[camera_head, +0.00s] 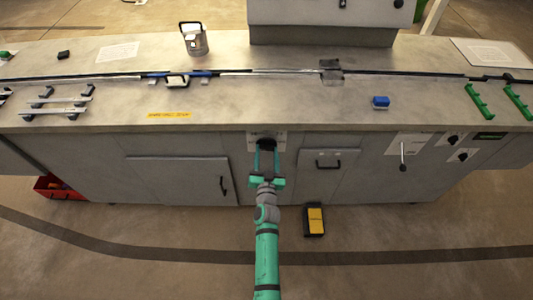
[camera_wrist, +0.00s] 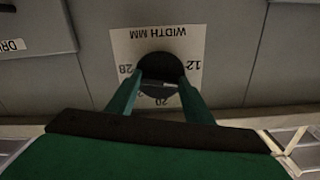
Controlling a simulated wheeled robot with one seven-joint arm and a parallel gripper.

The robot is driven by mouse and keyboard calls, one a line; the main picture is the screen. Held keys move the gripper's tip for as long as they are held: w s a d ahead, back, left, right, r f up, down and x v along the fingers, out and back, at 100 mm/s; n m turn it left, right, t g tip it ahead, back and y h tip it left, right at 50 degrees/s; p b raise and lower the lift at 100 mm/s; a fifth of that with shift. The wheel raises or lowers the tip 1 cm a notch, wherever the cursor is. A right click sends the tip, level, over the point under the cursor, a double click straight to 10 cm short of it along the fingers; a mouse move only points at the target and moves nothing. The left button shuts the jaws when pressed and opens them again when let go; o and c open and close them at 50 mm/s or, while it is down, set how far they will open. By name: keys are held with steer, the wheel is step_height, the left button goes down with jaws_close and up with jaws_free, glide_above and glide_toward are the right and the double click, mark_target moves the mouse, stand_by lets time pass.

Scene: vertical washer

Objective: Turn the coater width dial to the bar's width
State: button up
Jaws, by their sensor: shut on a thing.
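The black width dial (camera_head: 267,143) sits on a pale plate on the front panel of the bench. In the wrist view the dial (camera_wrist: 161,67) is round and its plate (camera_wrist: 128,45) appears upside down. The plate reads WIDTH MM, with 28 on the left, 12 on the right and 20 at the bottom. My gripper (camera_head: 266,150) is shut on the dial, one green finger on either side of it, as the wrist view also shows (camera_wrist: 161,80). The fingers hide part of the dial, and I cannot tell which number it points to.
Metal bars (camera_head: 55,110) lie at the left of the bench top. A dark rail (camera_head: 240,72) runs along it. A cabinet door with a black handle (camera_head: 322,164) is just right of the dial. A black and yellow box (camera_head: 314,221) is on the floor.

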steer(key=m, duration=0.5)
steer(key=shift+m, duration=0.4)
stand_by(0.3)
steer(key=o, duration=1.1)
steer(key=shift+c, duration=0.2)
steer(key=s, duration=1.1)
